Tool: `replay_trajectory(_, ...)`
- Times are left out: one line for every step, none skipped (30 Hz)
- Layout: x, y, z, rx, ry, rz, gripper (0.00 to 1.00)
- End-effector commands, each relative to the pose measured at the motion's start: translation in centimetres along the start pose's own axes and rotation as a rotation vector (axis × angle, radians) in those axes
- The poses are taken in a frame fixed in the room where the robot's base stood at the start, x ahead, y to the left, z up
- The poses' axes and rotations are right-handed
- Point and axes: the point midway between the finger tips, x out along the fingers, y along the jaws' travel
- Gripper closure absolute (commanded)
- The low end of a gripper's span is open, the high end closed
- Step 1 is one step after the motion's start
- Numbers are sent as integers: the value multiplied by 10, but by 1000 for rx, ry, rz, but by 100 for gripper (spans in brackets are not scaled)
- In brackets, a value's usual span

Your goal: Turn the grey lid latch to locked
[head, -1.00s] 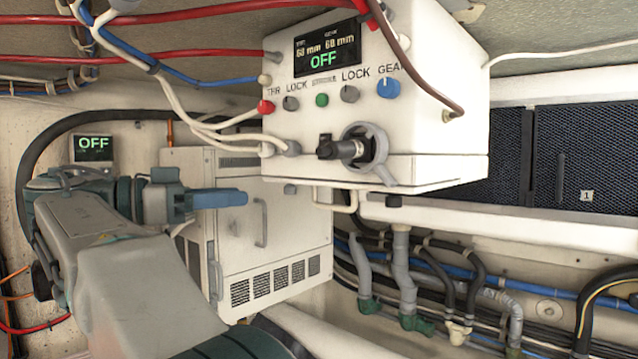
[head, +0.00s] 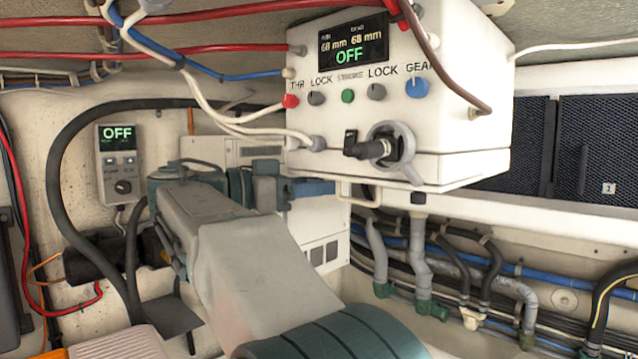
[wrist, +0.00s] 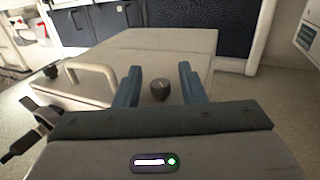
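A white control box (head: 470,120) hangs from above with a lid-like lower slab. A small dark grey knob (head: 418,198), seemingly the lid latch, sits under it beside a pale handle (head: 360,196). In the wrist view the knob (wrist: 161,90) shows a small light mark, and the handle (wrist: 92,80) is to its left. My gripper (head: 318,187) is left of the knob in the head view, below the box. In the wrist view my gripper (wrist: 158,85) is open, its blue fingers apart, the knob appearing between them but farther off. No contact shows.
A black-handled lever in a grey ring (head: 395,150) sticks out of the box front, above and right of my gripper. Grey pipes (head: 420,265) and black hoses run below right. A white cabinet (head: 320,225) stands behind my arm.

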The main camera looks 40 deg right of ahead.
Motion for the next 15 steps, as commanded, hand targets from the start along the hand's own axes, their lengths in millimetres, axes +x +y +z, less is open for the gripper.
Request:
replay_trajectory(1, 0, 0, 0, 0, 1, 63)
replay_trajectory(1, 0, 0, 0, 0, 1, 63)
replay_trajectory(1, 0, 0, 0, 0, 1, 63)
replay_trajectory(1, 0, 0, 0, 0, 2, 63)
replay_trajectory(1, 0, 0, 0, 0, 2, 63)
replay_trajectory(1, 0, 0, 0, 0, 2, 63)
replay_trajectory(2, 0, 0, 0, 0, 2, 66)
replay_trajectory(2, 0, 0, 0, 0, 2, 74)
replay_trajectory(2, 0, 0, 0, 0, 2, 86)
replay_trajectory(1, 0, 0, 0, 0, 2, 94)
replay_trajectory(1, 0, 0, 0, 0, 2, 100)
replay_trajectory(1, 0, 0, 0, 0, 2, 100)
replay_trajectory(1, 0, 0, 0, 0, 2, 100)
replay_trajectory(1, 0, 0, 0, 0, 2, 100)
replay_trajectory(1, 0, 0, 0, 0, 1, 100)
